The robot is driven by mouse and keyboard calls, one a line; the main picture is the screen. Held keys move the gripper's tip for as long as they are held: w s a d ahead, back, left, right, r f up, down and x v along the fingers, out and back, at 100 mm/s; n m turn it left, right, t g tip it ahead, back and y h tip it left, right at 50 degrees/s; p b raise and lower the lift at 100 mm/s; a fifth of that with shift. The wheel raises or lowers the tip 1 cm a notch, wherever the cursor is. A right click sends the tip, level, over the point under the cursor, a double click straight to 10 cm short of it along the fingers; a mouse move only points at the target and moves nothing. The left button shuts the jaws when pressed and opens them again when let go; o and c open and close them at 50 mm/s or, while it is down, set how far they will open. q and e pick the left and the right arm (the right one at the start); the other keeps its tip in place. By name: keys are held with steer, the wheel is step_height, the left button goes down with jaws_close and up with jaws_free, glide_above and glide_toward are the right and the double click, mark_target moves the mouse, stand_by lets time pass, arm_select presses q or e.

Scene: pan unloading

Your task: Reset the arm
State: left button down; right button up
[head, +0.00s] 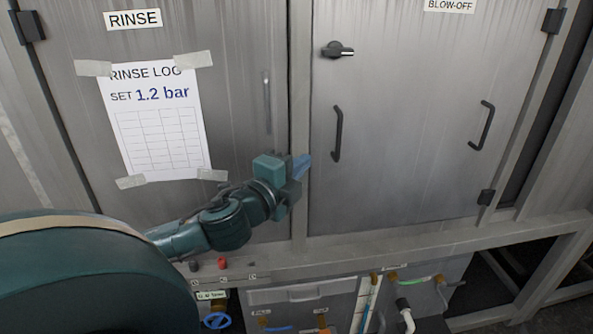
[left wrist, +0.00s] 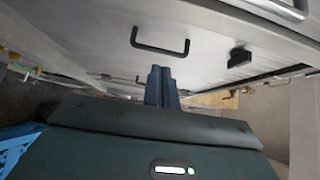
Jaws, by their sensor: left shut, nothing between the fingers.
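My left arm comes in from the left in the head view, and its gripper (head: 302,166) is in front of the frame post between the two cabinet doors. Its blue fingers are shut together with nothing between them. In the left wrist view the shut fingers (left wrist: 162,84) point ahead, just below a black door handle (left wrist: 160,45) in the picture. I cannot see the fingers touching anything. My right gripper is not in either view.
The RINSE door (head: 235,100) carries a taped log sheet (head: 158,125). The BLOW-OFF door (head: 410,130) looks closed, with a black latch (head: 338,50), a left handle (head: 337,133) and a right handle (head: 487,125). A ledge (head: 400,245) runs below, with a red knob (head: 222,263) and pipes underneath.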

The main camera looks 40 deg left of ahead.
arm_select(q)
steer(key=shift+s, duration=0.5)
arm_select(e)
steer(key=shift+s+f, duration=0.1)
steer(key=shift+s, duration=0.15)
arm_select(q)
steer(key=s+d+f+n+g+h, duration=0.1)
steer(key=s+d+f+n+g, duration=0.15)
steer(key=f, duration=0.75)
steer(key=s+d+f+n+g+h, duration=0.1)
steer(key=s+d+f+n+g, duration=0.2)
steer(key=f, duration=0.7)
steer(key=s+d+f+n+g+h, duration=0.1)
steer(key=s+d+f+n, duration=0.3)
steer(key=d+f, duration=0.2)
steer(key=s+d+f+n+h, duration=0.2)
steer(key=s+d+f+n, duration=0.2)
steer(key=d, duration=0.5)
step_height(320, 180, down, 3)
steer(key=shift+s+d+r+g+h, duration=0.15)
steer(key=shift+d+g+h, duration=0.15)
steer(key=shift+g, duration=0.05)
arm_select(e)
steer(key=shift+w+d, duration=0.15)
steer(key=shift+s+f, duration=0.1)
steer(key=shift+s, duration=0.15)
